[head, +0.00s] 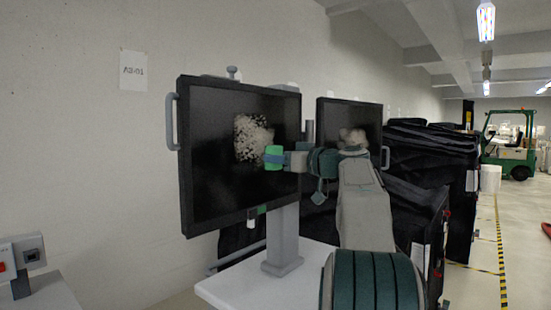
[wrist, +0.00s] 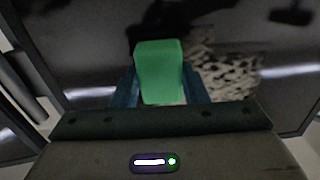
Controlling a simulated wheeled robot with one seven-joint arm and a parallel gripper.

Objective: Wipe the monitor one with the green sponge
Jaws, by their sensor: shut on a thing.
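A large black monitor (head: 220,190) with a handle stands on a grey post at the left of the head view. A pale speckled dirt patch (head: 252,138) is on its screen, and it also shows in the wrist view (wrist: 228,68). My gripper (head: 281,158) is shut on the green sponge (head: 272,152). The sponge (wrist: 159,70) is in front of the screen, just right of and below the patch. I cannot tell whether the sponge touches the glass. No label shows which monitor is monitor one.
A second black monitor (head: 330,120) with a pale patch (head: 353,138) stands behind on the right, partly hidden by my arm. A white tabletop (head: 235,290) carries the post. Black covered carts (head: 425,165) line the right. A wall sign (head: 133,70) hangs at the left.

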